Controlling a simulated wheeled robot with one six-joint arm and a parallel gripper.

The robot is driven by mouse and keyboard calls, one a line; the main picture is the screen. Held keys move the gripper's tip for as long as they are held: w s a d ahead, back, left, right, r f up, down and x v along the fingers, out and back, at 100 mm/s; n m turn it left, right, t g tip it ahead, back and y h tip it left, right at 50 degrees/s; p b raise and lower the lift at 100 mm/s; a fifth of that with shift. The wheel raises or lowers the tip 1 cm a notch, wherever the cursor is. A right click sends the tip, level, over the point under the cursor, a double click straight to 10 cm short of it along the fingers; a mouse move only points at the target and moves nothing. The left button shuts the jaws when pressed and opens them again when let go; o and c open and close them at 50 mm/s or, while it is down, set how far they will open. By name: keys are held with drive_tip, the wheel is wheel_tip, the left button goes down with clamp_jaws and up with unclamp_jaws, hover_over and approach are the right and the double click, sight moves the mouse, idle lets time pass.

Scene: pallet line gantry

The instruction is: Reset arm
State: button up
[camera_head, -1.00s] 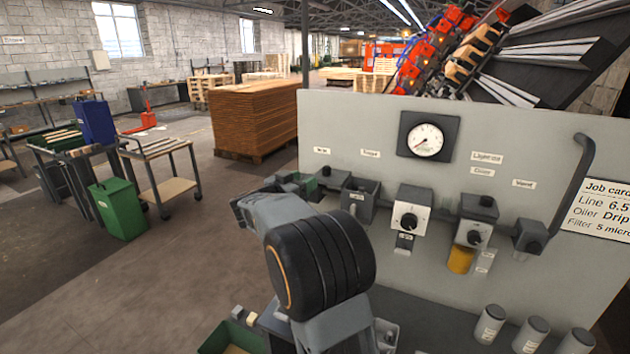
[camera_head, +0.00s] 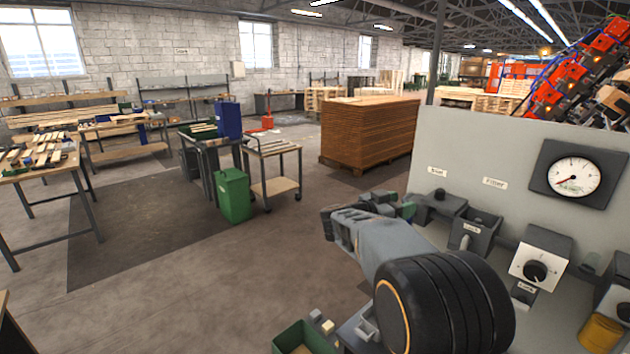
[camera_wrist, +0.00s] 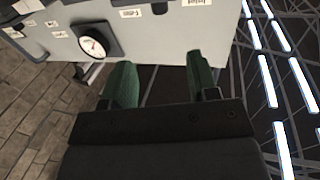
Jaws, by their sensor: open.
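My gripper shows in the wrist view (camera_wrist: 155,85) with its two green fingers apart and nothing between them. Beyond the fingers is the grey panel (camera_wrist: 180,30) with its round gauge (camera_wrist: 95,40). In the head view my arm reaches from the bottom right toward the panel's left edge. The gripper itself is mostly hidden there behind my own wrist, with only a bit of green showing. The grey panel (camera_head: 475,140) and its gauge (camera_head: 573,180) stand at the right.
A dark grey box (camera_head: 475,230) and a white dial unit (camera_head: 538,262) sit at the panel's front. A green bin (camera_head: 290,340) lies low in front. A plank stack (camera_head: 368,135), carts (camera_head: 272,170) and a green container (camera_head: 233,195) stand further back.

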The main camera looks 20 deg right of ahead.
drive_tip(key=shift+w, duration=0.1)
drive_tip(key=w+a+f+n+t+y, duration=0.5)
drive_tip(key=w+a+n+t+y, duration=0.25)
drive_tip(key=a+t+y, duration=0.2)
drive_tip(key=s+a+f+n+y, duration=0.3)
drive_tip(key=a+y, duration=0.4)
drive_tip(key=s+a+f+n+g+y, duration=0.1)
drive_tip(key=s+a+f+n+g, duration=0.15)
drive_tip(key=s, duration=0.45)
drive_tip(key=s+a+f+n+g+y, duration=0.1)
drive_tip(key=s+a+f+g+y, duration=0.1)
drive_tip(key=s+a+f+g, duration=0.3)
drive_tip(key=s+d+r+n+g+h, duration=0.1)
drive_tip(key=s+d, duration=0.3)
drive_tip(key=s, duration=1)
drive_tip(key=shift+s+r+h, duration=0.25)
drive_tip(key=shift+r+h, duration=0.2)
drive_tip(key=shift+r, duration=0.05)
